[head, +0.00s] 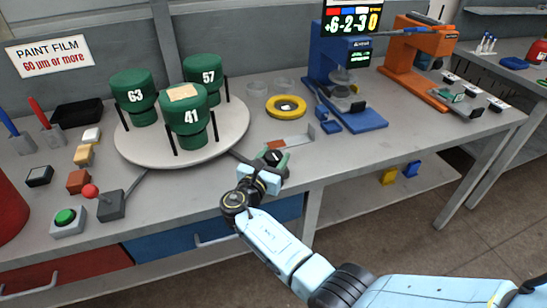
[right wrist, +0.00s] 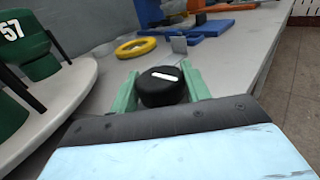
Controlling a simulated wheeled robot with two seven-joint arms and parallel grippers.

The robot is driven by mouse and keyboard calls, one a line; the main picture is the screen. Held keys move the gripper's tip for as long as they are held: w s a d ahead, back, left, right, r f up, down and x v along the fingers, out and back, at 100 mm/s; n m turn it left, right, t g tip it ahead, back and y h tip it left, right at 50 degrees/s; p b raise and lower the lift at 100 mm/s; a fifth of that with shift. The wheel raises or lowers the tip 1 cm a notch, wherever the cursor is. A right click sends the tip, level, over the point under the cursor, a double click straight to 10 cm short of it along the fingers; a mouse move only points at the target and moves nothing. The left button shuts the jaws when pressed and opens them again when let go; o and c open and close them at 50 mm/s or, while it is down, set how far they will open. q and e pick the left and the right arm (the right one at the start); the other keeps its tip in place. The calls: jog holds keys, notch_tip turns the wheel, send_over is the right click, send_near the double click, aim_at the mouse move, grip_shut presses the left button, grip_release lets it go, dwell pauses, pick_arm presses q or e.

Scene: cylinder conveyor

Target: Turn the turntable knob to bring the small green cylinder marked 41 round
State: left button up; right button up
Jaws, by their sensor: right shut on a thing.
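The turntable (head: 222,143) is a round pale disc at the left of the bench. It bears three green cylinders, each between black posts. Cylinder 41 (head: 188,128) is at the front with a tan patch on top, cylinder 63 (head: 140,110) is at the back left and cylinder 57 (head: 209,74) is at the back right. The black knob (right wrist: 162,87) with a white mark is in front of the disc's right side. My right gripper (head: 273,160) is shut on the knob, with green fingers on both sides of it in the right wrist view. My left gripper is not in view.
A red-balled lever (head: 108,204) and a green button (head: 67,219) are at the front left. A yellow ring (head: 286,107) lies behind the knob. A blue device (head: 345,90) and an orange one (head: 412,65) stand at the right. Bench space right of the knob is clear.

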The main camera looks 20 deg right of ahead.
jog(key=o, duration=1)
jog(key=shift+d, duration=0.1)
jog(key=shift+c, duration=0.2)
jog(key=p+v, duration=0.1)
jog(key=v, duration=1.2)
jog(key=shift+s+a, duration=0.15)
jog(key=shift+a, duration=0.05)
